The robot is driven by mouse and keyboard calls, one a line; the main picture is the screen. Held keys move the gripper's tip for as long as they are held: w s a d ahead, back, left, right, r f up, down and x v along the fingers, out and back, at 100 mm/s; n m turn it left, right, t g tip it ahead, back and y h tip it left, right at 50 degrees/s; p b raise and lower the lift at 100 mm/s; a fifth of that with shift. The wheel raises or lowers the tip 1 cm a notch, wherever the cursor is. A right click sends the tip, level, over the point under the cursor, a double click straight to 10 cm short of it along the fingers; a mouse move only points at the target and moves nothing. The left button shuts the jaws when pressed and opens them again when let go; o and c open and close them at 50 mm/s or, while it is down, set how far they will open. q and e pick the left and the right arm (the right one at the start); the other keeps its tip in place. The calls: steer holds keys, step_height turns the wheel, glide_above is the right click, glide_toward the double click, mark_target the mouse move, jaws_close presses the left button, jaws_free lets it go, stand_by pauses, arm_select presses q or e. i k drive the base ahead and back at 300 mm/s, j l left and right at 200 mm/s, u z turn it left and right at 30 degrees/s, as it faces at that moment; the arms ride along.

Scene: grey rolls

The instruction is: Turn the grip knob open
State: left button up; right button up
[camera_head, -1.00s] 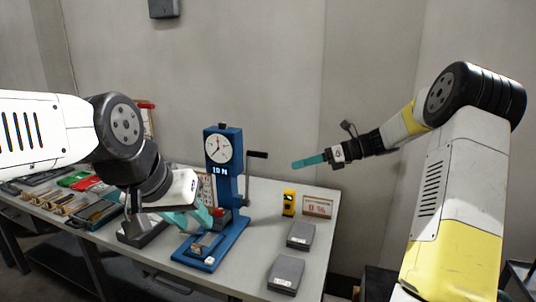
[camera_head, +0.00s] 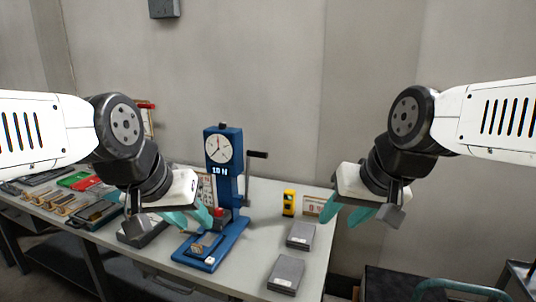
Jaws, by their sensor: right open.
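A blue test stand (camera_head: 226,182) with a round white dial (camera_head: 218,148), a lit readout and a black crank handle (camera_head: 257,154) stands on the table. A small red part (camera_head: 218,212), perhaps the grip knob, sits low on its column. My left gripper (camera_head: 190,222) has teal fingers that look spread; it is just left of the stand, and I cannot tell whether it touches it. My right gripper (camera_head: 347,218) is open and empty, fingers pointing down-left, at the table's right edge, apart from the stand.
Two grey boxes (camera_head: 300,235) (camera_head: 286,274) lie right of the stand. A yellow device (camera_head: 289,203) and a small sign (camera_head: 312,206) stand behind them; my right gripper partly covers the sign. Trays and tools (camera_head: 75,200) fill the table's left side.

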mark_target(219, 211)
steer(key=i+j+u, duration=0.1)
steer(key=j+u, duration=0.25)
steer(key=i+j+u, duration=0.15)
steer(key=j+u, duration=0.15)
steer(key=i+j+u, duration=0.15)
steer(key=j+u, duration=0.2)
